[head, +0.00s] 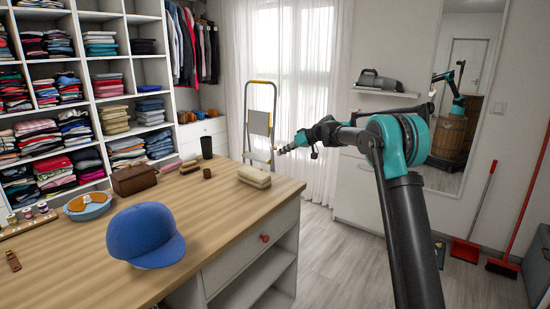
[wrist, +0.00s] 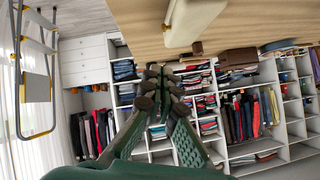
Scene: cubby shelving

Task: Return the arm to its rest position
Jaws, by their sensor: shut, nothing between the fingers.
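My arm reaches out over the floor from the right side of the head view, bent at a teal joint, with the forearm pointing left. My gripper (head: 283,150) is at its end, right of and above the wooden table (head: 110,270), touching nothing. In the wrist view my gripper (wrist: 160,78) has its dark fingers brought together at the tips, with nothing held. The wrist view is turned over, with the tabletop (wrist: 130,45) at the top.
A blue cap (head: 146,235), folded cream cloths (head: 254,177), a brown box (head: 134,179) and a dark cup (head: 206,147) are on the table. A stepladder (head: 259,125) stands behind. Cubby shelving (head: 99,55) fills the left. A mirror (head: 468,75) hangs at right. Floor by the table is clear.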

